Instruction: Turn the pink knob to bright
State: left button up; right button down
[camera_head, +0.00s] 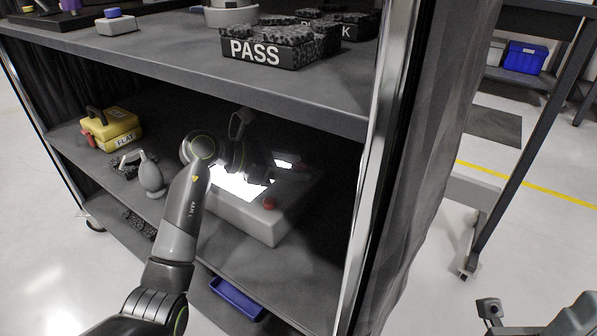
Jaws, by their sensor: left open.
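A grey box with a bright lit panel (232,184) stands on the middle shelf. A small pinkish-red knob (269,203) sits on its front right part. A second small reddish spot (299,166) shows at its back right; I cannot tell what it is. My left arm reaches in from the lower left, and my left gripper (258,167) is over the far part of the lit box, apart from the front knob. It is open, and its fingertips are dark and partly hard to make out. Part of my right arm shows at the lower right, with its jaws unclear (490,309).
The upper shelf (180,58) overhangs the box and carries a black PASS block (262,50). A metal post (378,150) and dark curtain bound the right side. A yellow case (112,128) and grey blower bulb (151,175) stand left. A blue tray (238,299) lies below.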

pick_arm(q)
jog(key=shift+w+d+f, duration=0.2)
jog(key=shift+d+f, duration=0.05)
jog(key=shift+d, duration=0.4)
jog(key=c, duration=1)
jog(key=shift+o, duration=0.2)
jog(key=shift+s+r+n+t+p, duration=0.1)
jog(key=shift+n+t+p, duration=0.4)
jog(key=shift+t, duration=0.1)
jog(key=shift+n+t+y+p, duration=0.5)
jog(key=shift+n, duration=0.1)
jog(key=shift+t, duration=0.3)
jog(key=shift+n, duration=0.3)
